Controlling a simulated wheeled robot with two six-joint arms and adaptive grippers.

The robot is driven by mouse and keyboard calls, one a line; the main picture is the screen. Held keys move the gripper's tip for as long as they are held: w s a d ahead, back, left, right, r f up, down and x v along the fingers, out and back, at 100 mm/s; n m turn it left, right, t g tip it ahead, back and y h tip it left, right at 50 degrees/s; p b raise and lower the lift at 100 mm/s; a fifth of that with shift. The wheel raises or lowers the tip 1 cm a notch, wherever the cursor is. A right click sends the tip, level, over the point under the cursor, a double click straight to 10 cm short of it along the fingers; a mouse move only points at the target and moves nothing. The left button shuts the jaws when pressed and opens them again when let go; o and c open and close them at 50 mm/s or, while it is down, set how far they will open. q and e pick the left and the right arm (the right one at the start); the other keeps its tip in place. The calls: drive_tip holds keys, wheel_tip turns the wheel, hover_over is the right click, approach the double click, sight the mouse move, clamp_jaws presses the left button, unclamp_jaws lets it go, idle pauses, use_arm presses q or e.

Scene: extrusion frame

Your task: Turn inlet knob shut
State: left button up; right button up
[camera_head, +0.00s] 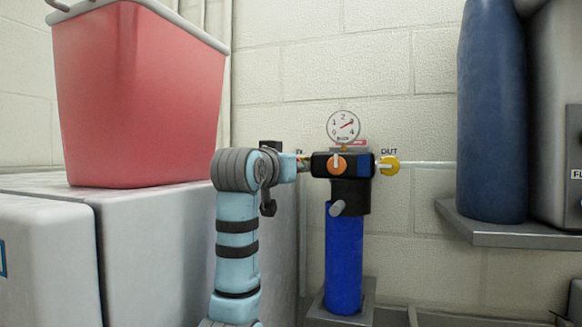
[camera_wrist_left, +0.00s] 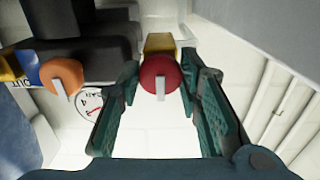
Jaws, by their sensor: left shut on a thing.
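The inlet knob (camera_wrist_left: 153,68) is a round red knob with a pale pointer bar, in front of a brass-coloured fitting. In the left wrist view it sits between the two fingers of my left gripper (camera_wrist_left: 163,80), which is shut on it. Its bar points down in that view. In the head view my left gripper (camera_head: 302,163) reaches the left side of the filter unit (camera_head: 345,240) and hides the inlet knob. An orange knob (camera_head: 340,163) is on the unit's front. My right gripper is not in view.
A round gauge (camera_head: 343,126) stands on top of the unit; its needle points to the upper right. A red bin (camera_head: 138,95) stands on grey cabinets (camera_head: 150,250) at left. A blue cylinder (camera_head: 491,110) stands on a shelf (camera_head: 505,235) at right.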

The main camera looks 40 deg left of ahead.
use_arm(q)
drive_tip(key=o, duration=1.2)
drive_tip(key=shift+s, duration=0.1)
drive_tip(key=v, duration=0.7)
drive_tip(key=shift+s+d, duration=0.1)
drive_tip(key=shift+s, duration=0.15)
drive_tip(key=shift+w, duration=0.15)
